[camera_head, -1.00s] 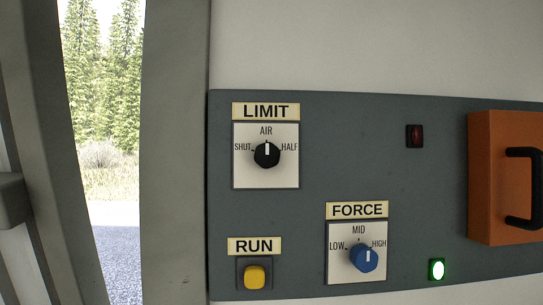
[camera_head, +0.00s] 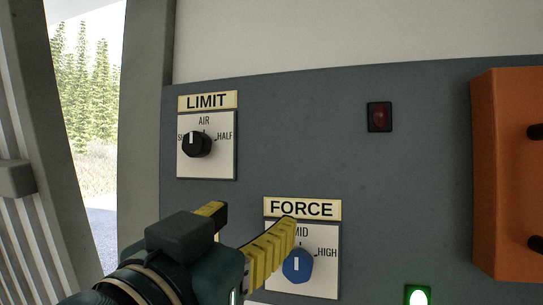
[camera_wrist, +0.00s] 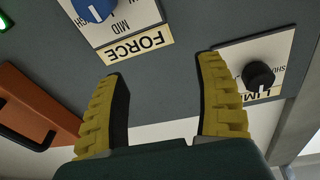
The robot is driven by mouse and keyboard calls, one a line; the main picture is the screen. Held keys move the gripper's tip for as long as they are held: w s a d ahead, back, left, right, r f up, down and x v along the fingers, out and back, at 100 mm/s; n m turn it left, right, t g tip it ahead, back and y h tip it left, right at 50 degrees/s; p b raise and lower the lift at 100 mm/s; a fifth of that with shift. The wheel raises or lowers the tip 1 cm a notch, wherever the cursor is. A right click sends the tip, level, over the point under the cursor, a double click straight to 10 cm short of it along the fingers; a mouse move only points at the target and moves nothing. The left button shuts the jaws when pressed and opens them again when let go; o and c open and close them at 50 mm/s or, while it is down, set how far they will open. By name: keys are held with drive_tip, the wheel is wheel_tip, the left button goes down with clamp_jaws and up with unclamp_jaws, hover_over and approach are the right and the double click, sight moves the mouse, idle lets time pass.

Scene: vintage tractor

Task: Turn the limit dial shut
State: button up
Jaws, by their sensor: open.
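The limit dial (camera_head: 196,144) is a black knob with a white line, on a white plate under the LIMIT label. Its line points up, toward AIR; the knob partly covers the word SHUT at its left. My gripper (camera_head: 252,215) has two yellow ribbed fingers, apart and empty, below and right of the dial and in front of the FORCE plate's left edge. In the wrist view, upside down, my gripper (camera_wrist: 160,68) has the limit dial (camera_wrist: 258,76) beyond its right finger, outside the jaws.
The blue FORCE knob (camera_head: 297,266) sits close behind the right finger, whose tip partly covers its plate. A dark red lamp (camera_head: 379,117), a lit green button (camera_head: 418,296) and an orange box (camera_head: 507,170) are to the right. The panel between dial and lamp is bare.

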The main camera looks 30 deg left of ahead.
drive_tip(key=s+a+r+y, duration=0.1)
drive_tip(key=s+a+r, duration=0.4)
drive_tip(key=g, duration=0.2)
approach(192, 145)
drive_tip(key=shift+y, duration=0.3)
drive_tip(key=p+x, duration=0.5)
drive_tip(key=x, duration=0.5)
drive_tip(key=shift+w+d, duration=0.1)
drive_tip(key=shift+w, duration=0.4)
drive_tip(key=shift+f, duration=0.1)
drive_tip(key=c, duration=1.2)
